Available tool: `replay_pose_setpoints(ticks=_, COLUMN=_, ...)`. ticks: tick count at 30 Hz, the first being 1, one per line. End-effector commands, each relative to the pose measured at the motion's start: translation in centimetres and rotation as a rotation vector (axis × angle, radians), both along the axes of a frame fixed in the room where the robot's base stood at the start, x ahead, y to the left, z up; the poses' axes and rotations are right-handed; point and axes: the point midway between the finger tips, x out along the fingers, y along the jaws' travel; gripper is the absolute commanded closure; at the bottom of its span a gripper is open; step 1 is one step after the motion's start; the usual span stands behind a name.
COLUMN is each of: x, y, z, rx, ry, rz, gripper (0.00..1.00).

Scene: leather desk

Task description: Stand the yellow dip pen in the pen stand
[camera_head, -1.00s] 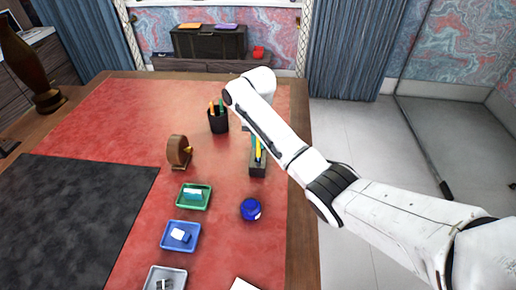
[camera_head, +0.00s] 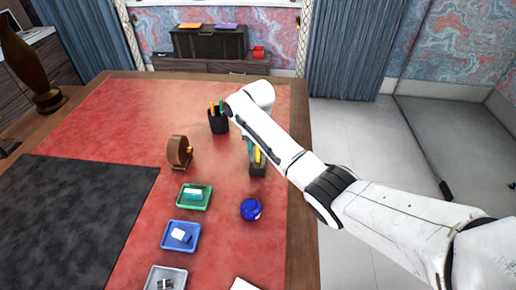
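The yellow dip pen (camera_head: 257,154) stands upright in the dark block-shaped pen stand (camera_head: 257,170) on the red leather, right of centre. Something teal shows just left of the pen, at the edge of my arm; I cannot tell whether it is another pen or part of my gripper. My arm reaches in from the lower right, over and past the pen. My gripper is hidden behind the arm links, so its fingers and any contact with the pen cannot be seen.
A black pen cup (camera_head: 218,122) with several pens stands behind the stand. A brown wooden roller-like object (camera_head: 179,152) is to the left. A blue jar (camera_head: 250,209) stands in front. Green (camera_head: 181,205), blue (camera_head: 167,246) and grey (camera_head: 149,284) trays line the left.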

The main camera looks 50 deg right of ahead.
Motion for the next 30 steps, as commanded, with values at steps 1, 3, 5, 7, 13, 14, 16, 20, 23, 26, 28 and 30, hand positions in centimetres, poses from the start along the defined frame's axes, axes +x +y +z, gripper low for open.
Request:
replay_pose_setpoints(ticks=1, x=0.0, y=0.0, z=0.0, rx=0.0, ry=0.0, rz=0.0, gripper=0.58)
replay_pose_setpoints(ticks=3, x=0.0, y=0.0, z=0.0, rx=0.0, ry=0.0, rz=0.0, gripper=0.58)
replay_pose_setpoints(ticks=5, x=0.0, y=0.0, z=0.0, rx=0.0, ry=0.0, rz=0.0, gripper=0.58)
replay_pose_setpoints(ticks=7, x=0.0, y=0.0, z=0.2, rx=0.0, ry=0.0, rz=0.0, gripper=0.58)
replay_pose_setpoints(ticks=13, x=0.1, y=0.0, z=2.0, rx=0.0, ry=-0.004, rz=0.0, gripper=0.58)
replay_pose_setpoints(ticks=14, x=0.1, y=0.0, z=2.5, rx=-0.001, ry=-0.005, rz=0.0, gripper=0.58)
replay_pose_setpoints(ticks=16, x=0.1, y=0.0, z=3.9, rx=-0.001, ry=-0.005, rz=0.0, gripper=0.58)
replay_pose_setpoints(ticks=20, x=0.2, y=0.0, z=6.8, rx=-0.001, ry=-0.007, rz=0.001, gripper=0.58)
replay_pose_setpoints(ticks=23, x=0.1, y=0.0, z=8.9, rx=-0.001, ry=-0.005, rz=0.001, gripper=0.58)
replay_pose_setpoints(ticks=26, x=0.0, y=0.0, z=10.9, rx=-0.001, ry=-0.002, rz=0.0, gripper=0.58)
replay_pose_setpoints(ticks=28, x=0.0, y=0.0, z=11.6, rx=0.0, ry=0.0, rz=-0.001, gripper=0.58)
replay_pose_setpoints(ticks=30, x=0.0, y=0.0, z=12.0, rx=0.0, ry=0.0, rz=-0.001, gripper=0.58)
